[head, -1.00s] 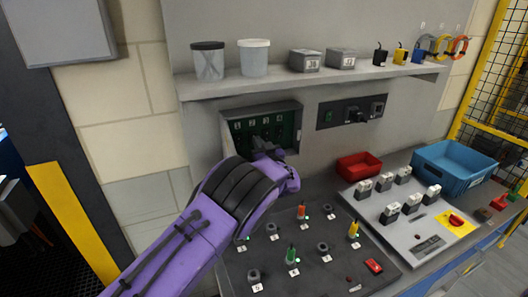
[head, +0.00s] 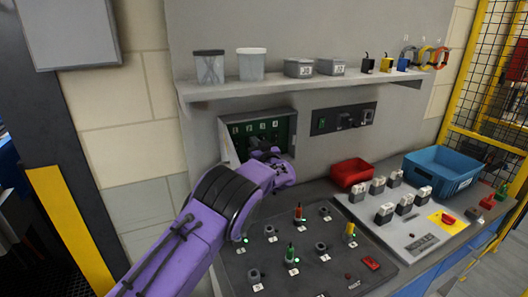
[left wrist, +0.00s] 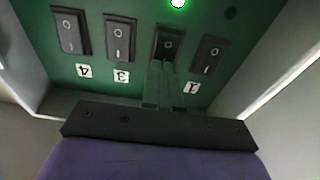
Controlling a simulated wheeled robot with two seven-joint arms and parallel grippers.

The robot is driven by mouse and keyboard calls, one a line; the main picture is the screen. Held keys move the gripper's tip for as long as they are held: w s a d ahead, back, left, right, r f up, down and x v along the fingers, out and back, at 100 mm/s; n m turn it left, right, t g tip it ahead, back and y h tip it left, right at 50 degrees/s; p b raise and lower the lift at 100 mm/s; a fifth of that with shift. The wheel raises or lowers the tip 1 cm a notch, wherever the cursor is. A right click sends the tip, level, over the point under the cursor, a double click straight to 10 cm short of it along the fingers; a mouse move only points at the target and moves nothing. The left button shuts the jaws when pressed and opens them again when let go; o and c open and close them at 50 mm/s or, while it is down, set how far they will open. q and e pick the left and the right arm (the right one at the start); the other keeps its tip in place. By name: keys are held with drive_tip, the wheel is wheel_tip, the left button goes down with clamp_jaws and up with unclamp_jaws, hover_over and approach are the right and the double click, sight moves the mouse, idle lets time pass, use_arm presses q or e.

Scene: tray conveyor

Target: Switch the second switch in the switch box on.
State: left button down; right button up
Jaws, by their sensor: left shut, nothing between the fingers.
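The switch box (head: 226,143) is an open grey box with a green panel on the wall, labelled 1 to 4 from left to right. In the left wrist view the panel (left wrist: 140,14) is upside down. The second switch (left wrist: 167,43), a black rocker, sits between switch 3 (left wrist: 120,38) and switch 1 (left wrist: 207,54); its label is hidden. Its rocker looks tilted differently from the others, and a green lamp (left wrist: 178,3) in line with it is lit. My left gripper (left wrist: 160,84) is shut and empty, its fingertips at or just off the second switch. My right gripper is out of view.
A shelf (head: 300,84) with jars and boxes runs above the box. A dark socket panel (head: 343,118) is to its right. Below are a sloping desk with pegs (head: 297,213), a red bin (head: 351,172) and a blue crate (head: 440,168).

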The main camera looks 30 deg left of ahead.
use_arm(q)
drive_tip(key=shift+a, duration=0.25)
drive_tip(key=shift+d+r+p, duration=0.1)
drive_tip(key=shift+d+p, duration=0.3)
drive_tip(key=s+d+r+b, duration=0.2)
drive_tip(key=s+d+b, duration=0.1)
drive_tip(key=s+d, duration=0.5)
drive_tip(key=shift+s+d, duration=0.15)
drive_tip(key=shift+d, duration=1.15)
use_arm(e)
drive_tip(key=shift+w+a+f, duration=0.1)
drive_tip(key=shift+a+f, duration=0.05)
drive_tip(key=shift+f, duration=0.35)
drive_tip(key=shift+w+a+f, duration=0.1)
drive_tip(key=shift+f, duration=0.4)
use_arm(q)
drive_tip(key=shift+f, duration=0.15)
